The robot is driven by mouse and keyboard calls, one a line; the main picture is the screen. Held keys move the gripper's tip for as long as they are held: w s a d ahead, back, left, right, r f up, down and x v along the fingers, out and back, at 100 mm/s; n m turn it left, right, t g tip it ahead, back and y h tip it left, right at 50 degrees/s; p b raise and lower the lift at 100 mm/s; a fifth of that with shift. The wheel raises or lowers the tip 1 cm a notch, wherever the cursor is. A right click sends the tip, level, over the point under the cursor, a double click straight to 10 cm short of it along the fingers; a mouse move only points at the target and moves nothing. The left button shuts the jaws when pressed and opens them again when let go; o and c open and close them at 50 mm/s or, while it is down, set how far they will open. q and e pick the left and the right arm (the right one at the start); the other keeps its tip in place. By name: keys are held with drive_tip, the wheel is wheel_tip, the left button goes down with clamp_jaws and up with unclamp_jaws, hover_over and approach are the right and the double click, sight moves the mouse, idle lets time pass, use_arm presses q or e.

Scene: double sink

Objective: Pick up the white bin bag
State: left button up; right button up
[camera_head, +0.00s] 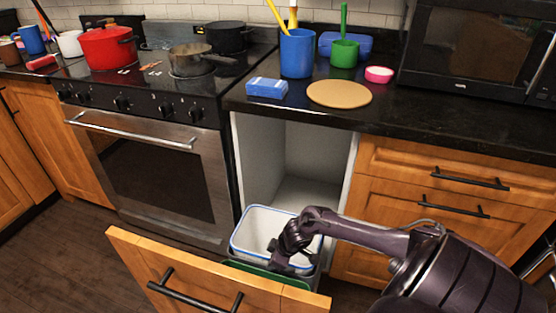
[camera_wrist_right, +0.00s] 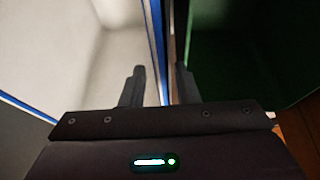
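The white bin bag (camera_head: 256,222) lines a bin in the pulled-out drawer, with a blue band around its rim. In the right wrist view the pale inside of the bag (camera_wrist_right: 60,45) fills the left side, with the blue-edged rim running down beside it. My right gripper (camera_head: 279,265) reaches down at the bin's front right edge. In its wrist view the two fingers (camera_wrist_right: 160,85) are apart, one on each side of the rim. I cannot tell whether they touch it. My left gripper is not in view.
A green bin (camera_wrist_right: 235,55) stands right beside the white one. The wooden drawer front (camera_head: 205,275) is pulled out before both bins. The dark countertop (camera_head: 440,120) above holds a blue cup (camera_head: 297,55) and a microwave (camera_head: 470,50); the oven (camera_head: 160,175) is at left.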

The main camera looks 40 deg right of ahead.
clamp_jaws()
idle(1.4)
